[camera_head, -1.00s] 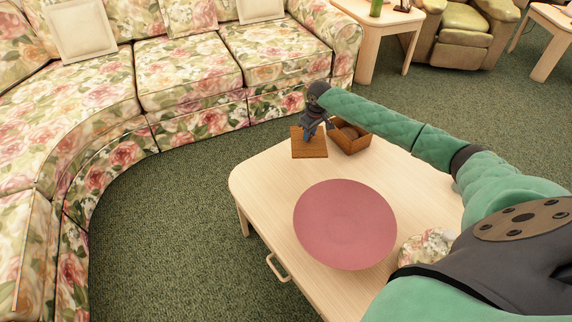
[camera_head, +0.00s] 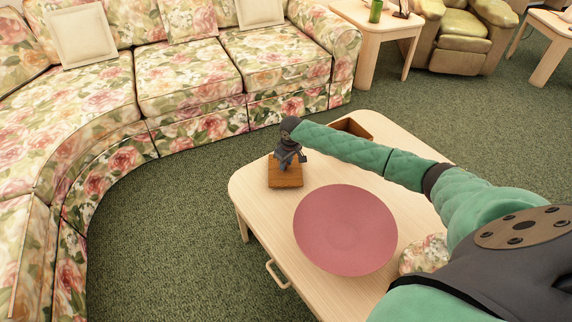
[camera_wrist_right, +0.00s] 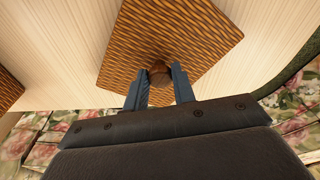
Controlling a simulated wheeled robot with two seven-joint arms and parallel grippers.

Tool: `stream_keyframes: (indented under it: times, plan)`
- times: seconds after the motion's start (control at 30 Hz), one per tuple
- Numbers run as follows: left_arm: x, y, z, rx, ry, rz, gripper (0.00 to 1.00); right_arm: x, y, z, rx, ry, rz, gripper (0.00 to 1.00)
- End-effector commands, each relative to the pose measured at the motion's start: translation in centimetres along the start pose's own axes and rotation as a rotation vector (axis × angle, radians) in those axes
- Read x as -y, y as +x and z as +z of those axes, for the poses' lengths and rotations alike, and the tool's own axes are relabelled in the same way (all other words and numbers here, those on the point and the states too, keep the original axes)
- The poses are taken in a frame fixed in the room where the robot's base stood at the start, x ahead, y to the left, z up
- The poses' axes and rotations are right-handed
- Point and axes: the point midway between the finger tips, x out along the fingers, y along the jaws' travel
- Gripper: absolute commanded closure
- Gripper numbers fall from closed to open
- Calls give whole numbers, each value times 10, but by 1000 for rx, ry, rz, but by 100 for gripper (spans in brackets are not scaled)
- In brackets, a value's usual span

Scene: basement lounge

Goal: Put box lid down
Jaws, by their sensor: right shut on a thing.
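The box lid (camera_head: 285,180) is a brown wicker-patterned square at the far left part of the pale wooden table (camera_head: 262,212). My right gripper (camera_head: 287,160) is above it. In the right wrist view my right gripper (camera_wrist_right: 160,88) has its fingers shut on the lid's round knob, and the lid (camera_wrist_right: 165,35) spreads out beyond them. I cannot tell whether the lid touches the table. The open brown box (camera_head: 352,127) stands behind my forearm, which hides much of it. Its edge also shows at the left of the right wrist view (camera_wrist_right: 8,90). My left gripper is out of view.
A large pink round plate (camera_head: 345,230) lies mid-table. A floral rounded object (camera_head: 424,254) sits near my arm. A floral sofa (camera_head: 190,75) curves around the left and back. Bare tabletop lies between the lid and the plate.

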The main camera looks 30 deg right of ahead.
Motion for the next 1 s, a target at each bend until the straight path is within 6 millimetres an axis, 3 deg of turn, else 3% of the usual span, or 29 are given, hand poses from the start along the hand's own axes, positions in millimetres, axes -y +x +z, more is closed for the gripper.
stream_keyframes:
  times: [0.4, 0.43, 0.53, 0.87, 1.0]
  plan:
    - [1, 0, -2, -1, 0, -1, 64, 0, 8, 1, -1, 0, 0, 100]
    - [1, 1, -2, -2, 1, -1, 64, 0, 9, 1, -1, 0, 0, 70]
    - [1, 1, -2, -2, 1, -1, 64, 0, 9, 1, -1, 0, 0, 52]
    - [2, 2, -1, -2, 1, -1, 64, 0, 7, 1, -2, 0, 1, 52]
    - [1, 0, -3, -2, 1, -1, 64, 0, -6, 0, -2, 0, 0, 52]
